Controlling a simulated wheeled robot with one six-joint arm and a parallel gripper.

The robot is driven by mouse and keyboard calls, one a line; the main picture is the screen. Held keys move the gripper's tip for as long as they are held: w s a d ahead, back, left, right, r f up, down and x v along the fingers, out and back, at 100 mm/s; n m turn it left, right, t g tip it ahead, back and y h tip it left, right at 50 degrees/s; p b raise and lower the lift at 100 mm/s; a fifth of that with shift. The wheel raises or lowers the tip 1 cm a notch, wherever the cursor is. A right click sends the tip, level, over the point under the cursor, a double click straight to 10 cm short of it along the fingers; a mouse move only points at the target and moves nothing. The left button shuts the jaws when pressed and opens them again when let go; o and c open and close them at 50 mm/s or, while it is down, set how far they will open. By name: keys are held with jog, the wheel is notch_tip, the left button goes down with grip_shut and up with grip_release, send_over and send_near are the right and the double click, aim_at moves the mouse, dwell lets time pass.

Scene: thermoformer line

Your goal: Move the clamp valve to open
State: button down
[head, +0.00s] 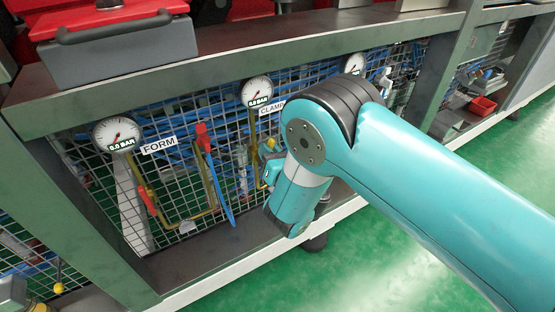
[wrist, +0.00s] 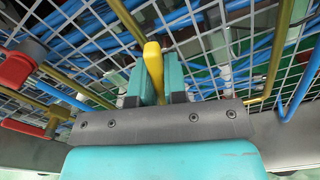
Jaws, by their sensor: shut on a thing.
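The clamp gauge (head: 256,91) hangs on the mesh with the "CLAMP" label (head: 271,106) beside it and reads 0.0 BAR. Below the label, a small yellow knob (head: 271,143) shows just above my gripper (head: 269,170). In the wrist view, a yellow valve handle (wrist: 154,66) stands between the two teal fingers of my gripper (wrist: 156,80), which is shut on it. The handle's tip sticks out past the fingers. The valve body is hidden behind my arm and gripper, so I cannot tell how far the handle is turned.
The form gauge (head: 117,134) and "FORM" label (head: 159,145) are at left, with a red handle (head: 203,137) near them. A red handle (wrist: 18,66) is left of my gripper in the wrist view. Wire mesh, pipes and blue hoses lie close behind. A metal beam (head: 225,65) runs above.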

jog(key=shift+f, duration=0.1)
jog(key=shift+s+a+r+n+p, duration=0.15)
jog(key=shift+a+r+n+p, duration=0.1)
jog(key=shift+n+p, duration=0.35)
jog(key=shift+s+a+n+p, duration=0.25)
jog(key=shift+n+p, duration=0.3)
jog(key=shift+n, duration=0.35)
jog(key=shift+w+f, duration=0.1)
jog(key=shift+f, duration=0.05)
jog(key=c, duration=1.1)
grip_release()
